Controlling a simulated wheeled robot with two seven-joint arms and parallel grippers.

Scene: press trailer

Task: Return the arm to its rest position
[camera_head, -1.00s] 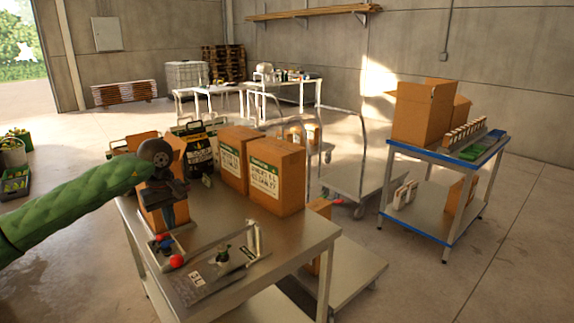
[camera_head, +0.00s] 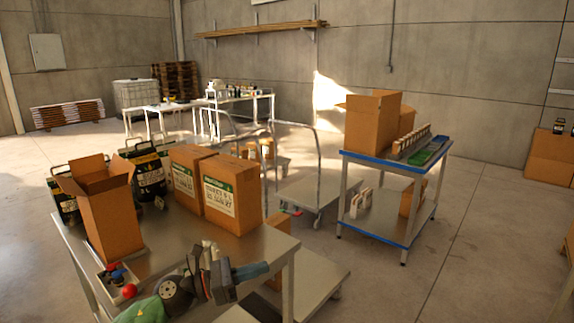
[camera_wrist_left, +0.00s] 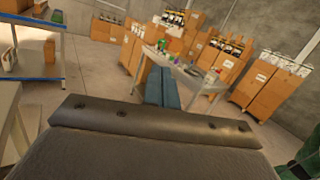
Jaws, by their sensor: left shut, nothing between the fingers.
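My left gripper (camera_head: 255,271) shows at the bottom of the head view, in front of the steel table (camera_head: 268,243) near its front edge. Its green arm comes in from the bottom edge. The dark blue fingers point right and are shut with nothing between them. The fingers also show together in the left wrist view (camera_wrist_left: 162,88), aimed out over the floor. My right gripper is not in view.
An open carton (camera_head: 110,222) and two labelled boxes (camera_head: 232,204) stand on the steel table. A small tray with a red ball (camera_head: 129,291) lies near its front left. A blue-edged trolley (camera_head: 375,228) stands right. Floor at the right is mostly clear.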

